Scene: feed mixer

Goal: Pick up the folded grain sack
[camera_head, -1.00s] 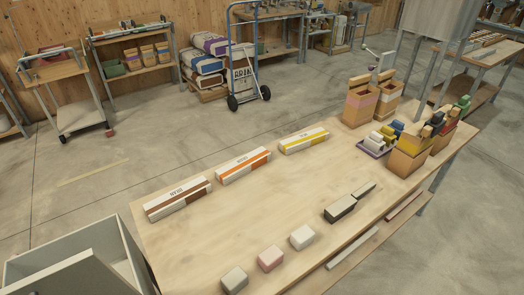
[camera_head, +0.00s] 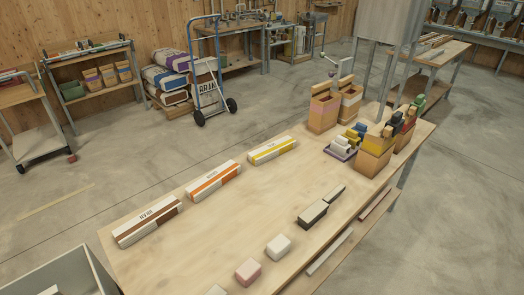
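Three long, flat folded sacks lie in a row along the far left side of the wooden table. One has a brown band (camera_head: 147,222), one an orange band (camera_head: 213,180) and one a yellow band (camera_head: 272,150). Each is white with small dark print, too small to read surely, so I cannot tell which is the grain sack. All three lie apart, with nothing on them. Neither of my grippers is in view.
The table (camera_head: 235,220) has clear room in its middle. Pale and pink blocks (camera_head: 248,271) and a dark block (camera_head: 312,214) lie near its front edge. Paper bags (camera_head: 323,110) and a small tray (camera_head: 340,153) stand at its far right. A grey bin (camera_head: 75,275) is lower left.

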